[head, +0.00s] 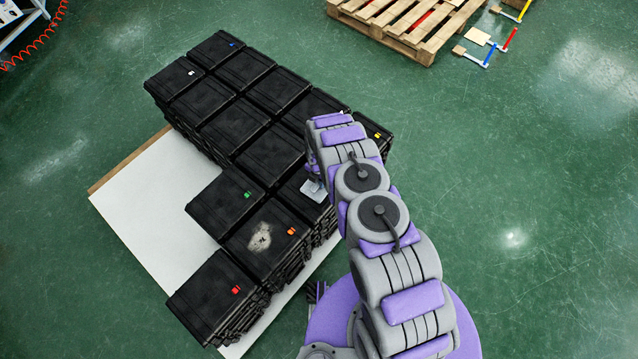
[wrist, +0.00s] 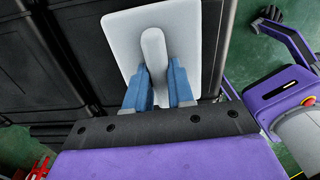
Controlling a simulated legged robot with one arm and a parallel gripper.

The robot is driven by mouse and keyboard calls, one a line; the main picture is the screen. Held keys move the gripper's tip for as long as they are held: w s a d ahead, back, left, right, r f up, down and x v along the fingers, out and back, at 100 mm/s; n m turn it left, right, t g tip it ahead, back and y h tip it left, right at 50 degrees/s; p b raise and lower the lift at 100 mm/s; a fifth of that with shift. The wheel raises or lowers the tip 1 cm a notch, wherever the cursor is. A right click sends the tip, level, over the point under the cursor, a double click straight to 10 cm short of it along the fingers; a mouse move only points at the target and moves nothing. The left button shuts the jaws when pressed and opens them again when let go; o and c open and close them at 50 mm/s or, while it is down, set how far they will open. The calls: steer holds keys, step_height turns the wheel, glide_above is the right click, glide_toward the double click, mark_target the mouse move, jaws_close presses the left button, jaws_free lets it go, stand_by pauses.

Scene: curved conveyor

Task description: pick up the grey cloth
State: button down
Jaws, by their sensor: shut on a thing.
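My gripper (wrist: 158,74) has its two blue fingers shut on the handle of a pale grey plate-like tool (wrist: 186,40), in the wrist view. In the head view a corner of this tool (head: 313,190) shows beside my arm, over the black crates. A crumpled greyish patch, which looks like the grey cloth (head: 262,237), lies flat on a black crate with an orange tag, below and left of my gripper. No gripper touches it. My fingers are hidden in the head view.
Stacked black crates (head: 231,131) with coloured tags stand on a white-topped board (head: 150,215). A bare part of the board is at left. A wooden pallet (head: 408,35) and small coloured-handled tools (head: 490,56) lie at the top right. Green floor is clear at right.

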steer(key=shift+r, duration=0.55)
step_height(320, 180, up, 3)
steer(key=shift+w+f+p, duration=0.1)
steer(key=shift+f+p, duration=0.1)
steer(key=shift+p, duration=0.4)
steer(key=s+d+r+p, duration=0.1)
steer(key=s+d+p, duration=0.3)
steer(key=s, duration=1.1)
steer(key=shift+d, duration=1.1)
